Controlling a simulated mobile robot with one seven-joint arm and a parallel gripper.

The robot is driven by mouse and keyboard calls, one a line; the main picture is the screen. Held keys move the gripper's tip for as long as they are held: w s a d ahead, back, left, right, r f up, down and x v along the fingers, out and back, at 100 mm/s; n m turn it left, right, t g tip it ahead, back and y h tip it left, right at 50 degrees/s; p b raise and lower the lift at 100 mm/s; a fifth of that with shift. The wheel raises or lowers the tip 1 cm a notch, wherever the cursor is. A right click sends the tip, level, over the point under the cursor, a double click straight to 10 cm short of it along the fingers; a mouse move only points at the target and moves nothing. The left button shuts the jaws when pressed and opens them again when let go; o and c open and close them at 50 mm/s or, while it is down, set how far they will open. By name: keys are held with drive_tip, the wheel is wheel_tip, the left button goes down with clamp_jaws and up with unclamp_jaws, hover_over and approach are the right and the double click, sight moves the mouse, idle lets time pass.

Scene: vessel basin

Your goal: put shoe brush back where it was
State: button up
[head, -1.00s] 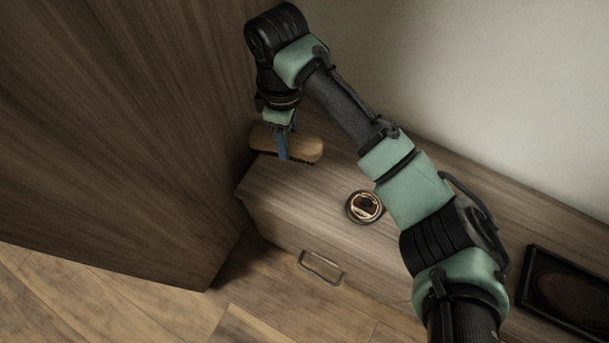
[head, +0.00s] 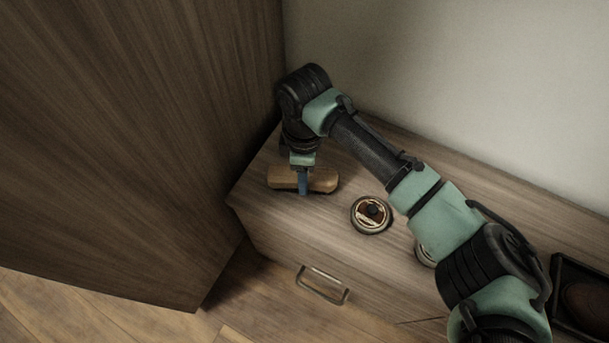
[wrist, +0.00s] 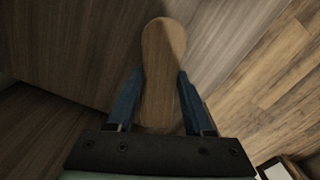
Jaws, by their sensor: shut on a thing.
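The shoe brush (head: 322,181) has a light wooden back and is at the left end of the low wooden cabinet top. My gripper (head: 303,188) points down and is shut on the middle of the brush. In the wrist view the brush's wooden back (wrist: 162,75) lies lengthwise between my two blue fingers (wrist: 160,100). The bristles are hardly visible, and I cannot tell whether they touch the cabinet top or hang just above it.
A round polish tin (head: 371,214) stands on the cabinet top (head: 270,212), right of the brush. Another round thing (head: 425,254) is partly hidden by my arm. A dark tray (head: 562,285) holding a shoe is at the right. A tall wooden panel (head: 130,130) rises at the left.

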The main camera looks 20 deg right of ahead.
drive_tip(key=shift+f, duration=0.2)
drive_tip(key=o, duration=1.2)
wheel_tip(320, 180, up, 12)
drive_tip(key=p, duration=0.5)
drive_tip(key=shift+r, duration=0.1)
